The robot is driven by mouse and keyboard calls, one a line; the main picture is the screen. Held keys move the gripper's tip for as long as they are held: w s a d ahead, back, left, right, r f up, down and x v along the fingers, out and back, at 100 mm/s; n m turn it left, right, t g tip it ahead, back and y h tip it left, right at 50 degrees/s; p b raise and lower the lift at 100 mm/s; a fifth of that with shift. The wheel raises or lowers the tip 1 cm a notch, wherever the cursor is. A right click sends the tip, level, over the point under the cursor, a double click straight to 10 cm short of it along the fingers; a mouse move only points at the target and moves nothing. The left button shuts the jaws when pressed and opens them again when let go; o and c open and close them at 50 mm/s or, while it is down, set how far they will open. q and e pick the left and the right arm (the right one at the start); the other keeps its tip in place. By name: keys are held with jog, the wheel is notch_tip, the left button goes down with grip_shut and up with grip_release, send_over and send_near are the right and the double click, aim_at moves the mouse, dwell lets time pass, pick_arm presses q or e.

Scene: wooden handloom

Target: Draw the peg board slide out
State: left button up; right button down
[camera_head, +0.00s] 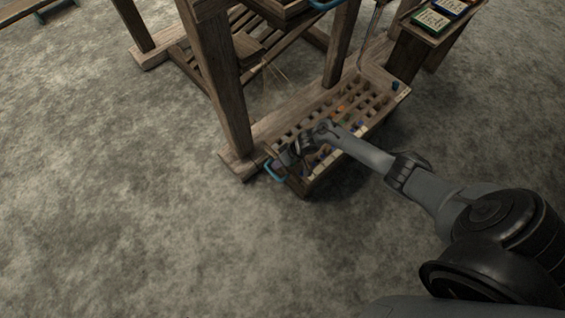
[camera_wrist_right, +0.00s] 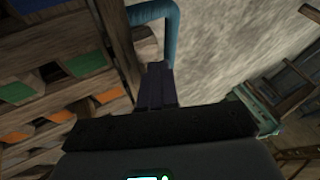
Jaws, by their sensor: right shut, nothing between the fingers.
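The peg board slide (camera_head: 392,101) is a long wooden tray of small compartments, some holding coloured pieces, low beside the loom's feet. A blue handle (camera_head: 273,171) sits on its near-left end. My right arm reaches across the slide from the right, and its gripper (camera_head: 284,160) is close to this handle. In the right wrist view the dark fingers (camera_wrist_right: 157,82) are together with nothing between them. The blue handle (camera_wrist_right: 170,35) shows just past the fingertips; whether they touch it I cannot tell. Compartments (camera_wrist_right: 60,95) fill the left of that view. My left gripper is not in view.
The loom's wooden post (camera_head: 226,90) and its foot beam (camera_head: 240,168) stand directly left of the slide. Another blue handle (camera_head: 323,4) is at the top. A wooden stand with coloured boxes (camera_head: 431,19) is at upper right. The grey floor in front is clear.

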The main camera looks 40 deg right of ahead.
jog(key=shift+w+a+f, duration=0.1)
jog(key=shift+f, duration=0.15)
jog(key=shift+a, duration=0.1)
jog(key=a+p, duration=0.3)
jog(key=a, duration=0.3)
jog(key=shift+w+a, duration=0.15)
jog(key=shift+w, duration=0.3)
jog(key=p+v, duration=1)
